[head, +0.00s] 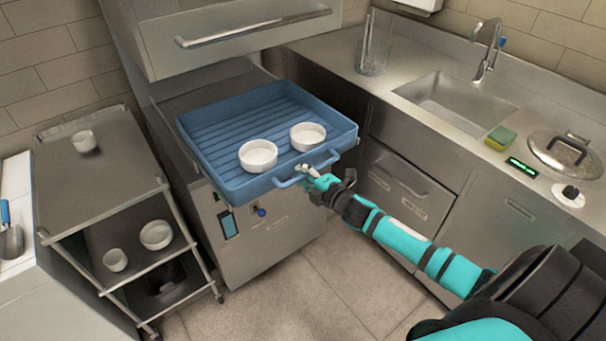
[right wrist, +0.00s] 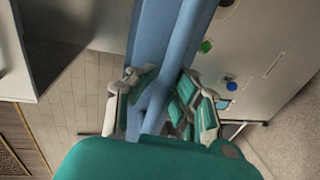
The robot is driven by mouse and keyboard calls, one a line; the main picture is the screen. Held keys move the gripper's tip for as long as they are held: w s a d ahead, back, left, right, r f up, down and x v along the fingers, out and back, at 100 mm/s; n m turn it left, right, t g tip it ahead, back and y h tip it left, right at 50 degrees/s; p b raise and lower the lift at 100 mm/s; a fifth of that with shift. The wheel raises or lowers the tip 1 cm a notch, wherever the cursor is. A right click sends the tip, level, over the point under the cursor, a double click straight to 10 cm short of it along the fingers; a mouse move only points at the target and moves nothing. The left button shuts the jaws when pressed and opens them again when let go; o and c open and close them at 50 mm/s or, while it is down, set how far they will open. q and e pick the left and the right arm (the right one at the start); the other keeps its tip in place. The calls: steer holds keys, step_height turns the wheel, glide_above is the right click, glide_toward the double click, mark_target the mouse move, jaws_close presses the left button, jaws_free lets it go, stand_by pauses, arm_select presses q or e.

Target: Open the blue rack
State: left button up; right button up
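The blue rack (head: 210,126) is a shallow, ribbed tray under the raised metal hood of the grey machine. It stands out toward me, with its front part clear of the hood. A blue bar handle (head: 288,183) runs along its front edge. My right gripper (head: 309,172) is at the right part of this handle. In the right wrist view, the fingers of my right gripper (right wrist: 165,95) lie on both sides of the blue handle (right wrist: 155,118) and look closed on it. The exact contact is partly hidden. My left gripper is not in view.
Two white bowls, one left (head: 258,155) and one right (head: 308,136), sit in the rack. A metal cart (head: 80,190) with white dishes stands at the left. A counter with a sink (head: 455,103) is at the right. The floor (head: 300,290) in front is clear.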

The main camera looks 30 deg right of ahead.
steer(key=o, duration=0.4)
steer(key=shift+f, duration=0.1)
steer(key=v, duration=1.2)
steer(key=s+d+f+m+g+h, duration=0.1)
steer(key=s+f+m+g, duration=0.2)
steer(key=f, duration=0.7)
steer(key=s+d+f+m+g+h, duration=0.1)
steer(key=s+f+m+g, duration=0.3)
steer(key=f, duration=0.6)
steer(key=s+d+f+m+h, duration=0.1)
steer(key=s+f+m, duration=0.1)
steer(key=s+f, duration=0.5)
steer(key=s+a+f+m+g, duration=0.2)
steer(key=s+a+f, duration=0.3)
steer(key=s+f, duration=0.2)
steer(key=s+a+f+m+g+y, duration=0.1)
steer(key=s+a+f+m+g, duration=0.2)
steer(key=s+a+f, duration=0.2)
steer(key=s+a+f+m+g, duration=0.2)
steer(key=s+a+f, duration=0.3)
steer(key=s+f, duration=0.5)
steer(key=shift+s+a+f+g+y, duration=0.15)
steer(key=shift+s, duration=0.55)
steer(key=shift+s+a+f+g+y, duration=0.1)
steer(key=shift+s+f, duration=0.05)
steer(key=shift+s, duration=0.55)
steer(key=shift+s+a+f+g+y, duration=0.1)
steer(key=shift+s+a+g+y, duration=0.05)
steer(key=shift+s, duration=0.55)
